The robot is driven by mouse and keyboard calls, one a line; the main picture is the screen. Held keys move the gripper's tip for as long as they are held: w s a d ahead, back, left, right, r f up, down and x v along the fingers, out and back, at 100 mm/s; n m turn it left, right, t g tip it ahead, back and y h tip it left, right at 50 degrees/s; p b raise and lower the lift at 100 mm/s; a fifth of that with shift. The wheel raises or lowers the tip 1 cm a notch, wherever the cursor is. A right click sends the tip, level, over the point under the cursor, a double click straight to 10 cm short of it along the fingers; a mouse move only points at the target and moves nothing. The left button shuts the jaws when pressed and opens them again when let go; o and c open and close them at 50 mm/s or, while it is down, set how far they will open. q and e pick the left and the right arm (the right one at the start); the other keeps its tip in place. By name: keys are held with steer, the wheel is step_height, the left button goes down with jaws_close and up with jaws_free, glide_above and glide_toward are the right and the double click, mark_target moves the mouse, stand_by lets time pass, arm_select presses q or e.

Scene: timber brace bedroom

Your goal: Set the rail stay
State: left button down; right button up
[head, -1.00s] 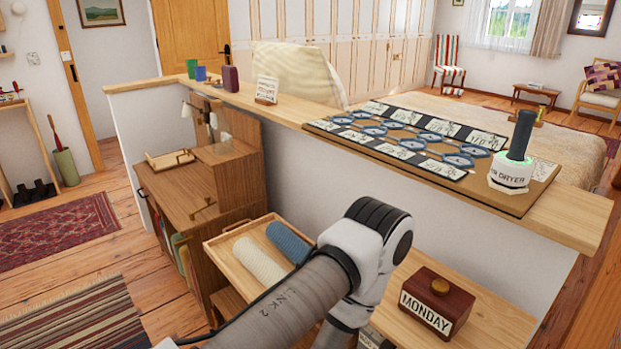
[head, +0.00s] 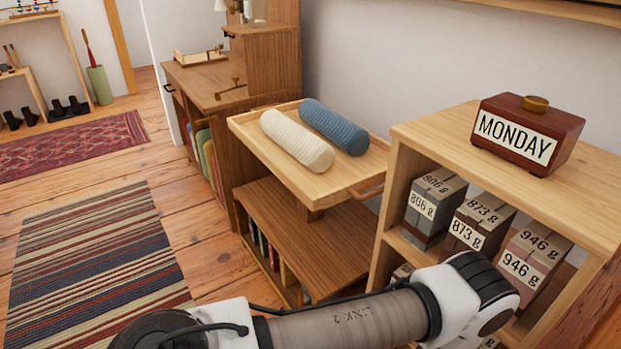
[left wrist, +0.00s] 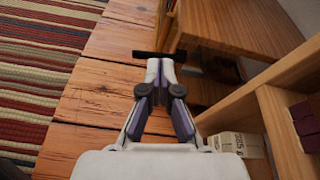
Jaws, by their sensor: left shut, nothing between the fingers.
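My left gripper (left wrist: 160,64) is shut and empty in the left wrist view, pointing over the plank floor beside the low wooden shelving. In the head view only my left arm's links cross the bottom; its gripper is hidden. No part is clearly recognisable as the rail stay. A small brass-coloured fitting (head: 229,92) lies on the wooden desk (head: 190,82), and I cannot tell whether it is the stay. A small railed wooden tray (head: 200,55) sits behind it. My right gripper is not in view.
A wooden tray stand (head: 345,186) holds a cream bolster (head: 296,141) and a blue bolster (head: 334,127). A shelf unit (head: 450,125) carries a MONDAY box (head: 527,134) on top and several weight-labelled boxes inside. A striped rug (head: 95,260) lies at left; planks between are clear.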

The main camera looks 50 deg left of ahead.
arm_select(q)
step_height(320, 180, down, 10)
steer(key=s+d+m+b, duration=0.1)
steer(key=d+b, duration=0.1)
steer(key=b, duration=0.3)
steer(key=s+b+x, duration=0.1)
steer(key=b+x, duration=0.3)
steer(key=x, duration=0.6)
step_height(320, 180, up, 4)
steer(key=shift+w+f+t+b, duration=0.15)
steer(key=shift+t+b, duration=0.15)
steer(key=shift+b, duration=0.15)
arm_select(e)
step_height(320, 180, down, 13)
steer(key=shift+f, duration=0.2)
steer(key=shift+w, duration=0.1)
arm_select(q)
step_height(320, 180, up, 2)
steer(key=p, duration=0.3)
steer(key=shift+a+p, duration=0.1)
steer(key=shift+p, duration=0.3)
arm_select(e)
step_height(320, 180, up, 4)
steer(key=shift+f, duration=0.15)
